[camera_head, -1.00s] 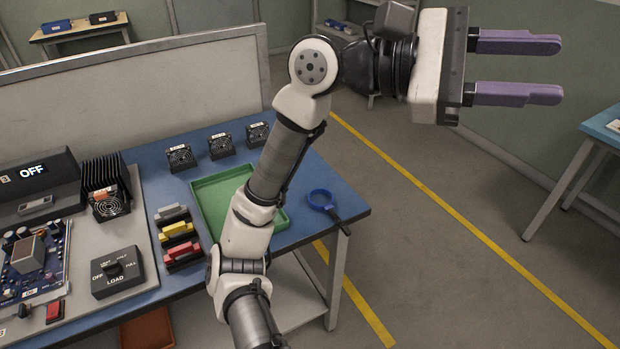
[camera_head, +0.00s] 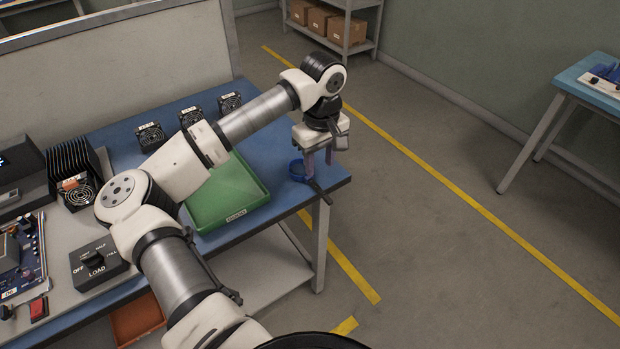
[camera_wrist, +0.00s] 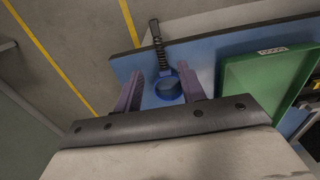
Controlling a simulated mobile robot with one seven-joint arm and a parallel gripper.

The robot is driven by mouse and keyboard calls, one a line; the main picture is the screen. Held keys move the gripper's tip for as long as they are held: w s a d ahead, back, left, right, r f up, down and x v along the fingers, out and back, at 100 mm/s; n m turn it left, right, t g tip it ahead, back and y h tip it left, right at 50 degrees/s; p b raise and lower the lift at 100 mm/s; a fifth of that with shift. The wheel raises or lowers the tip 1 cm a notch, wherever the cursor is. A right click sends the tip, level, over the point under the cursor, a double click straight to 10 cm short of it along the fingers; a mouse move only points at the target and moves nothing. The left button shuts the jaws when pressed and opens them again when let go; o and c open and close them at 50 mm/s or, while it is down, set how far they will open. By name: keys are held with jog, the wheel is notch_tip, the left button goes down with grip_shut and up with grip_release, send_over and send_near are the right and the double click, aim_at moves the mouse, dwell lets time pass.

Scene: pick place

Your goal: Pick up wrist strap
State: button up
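The wrist strap is a blue ring with a dark coiled cord. It lies near the right corner of the blue table, its ring (camera_head: 297,171) partly hidden by my gripper in the head view. In the wrist view the ring (camera_wrist: 168,87) lies between the two purple fingers and the cord (camera_wrist: 159,48) runs toward the table edge. My gripper (camera_head: 318,175) points down over the strap with its fingers apart. In the wrist view my gripper (camera_wrist: 160,82) is open, with a finger on each side of the ring. I cannot tell whether the fingers touch it.
A green tray (camera_head: 257,196) lies just left of the strap. Several small fans (camera_head: 190,117) stand along the back of the table. A grey load switch box (camera_head: 97,262) is at the left. The floor right of the table (camera_head: 420,230) is clear.

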aim_at(318, 187)
jog(key=shift+a+f+p, duration=0.1)
jog(key=shift+f+p, duration=1.15)
jog(key=shift+f, duration=2.6)
grip_shut()
